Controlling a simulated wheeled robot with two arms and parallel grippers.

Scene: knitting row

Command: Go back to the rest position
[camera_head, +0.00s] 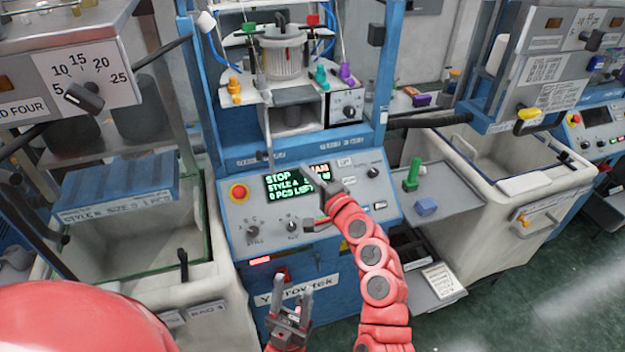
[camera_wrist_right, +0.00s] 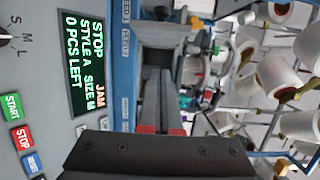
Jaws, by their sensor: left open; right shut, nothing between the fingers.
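My right gripper (camera_head: 309,172) is shut and empty. It is in front of the control panel (camera_head: 232,217) of the middle blue machine and covers part of the screen (camera_head: 283,186). I cannot tell whether it touches the panel. In the right wrist view its narrow fingers (camera_wrist_right: 160,82) are together. The screen (camera_wrist_right: 83,65) reads STOP, JAM, STYLE A, SIZE M, 0 PCS LEFT. My left gripper (camera_head: 292,296) is open and empty, pointing up, low in front of the machine's lower front.
A red button (camera_head: 239,193) is on the panel's left. Start and stop buttons (camera_wrist_right: 18,122) show in the wrist view. Bins flank the machine. Floor (camera_head: 520,290) is open at lower right.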

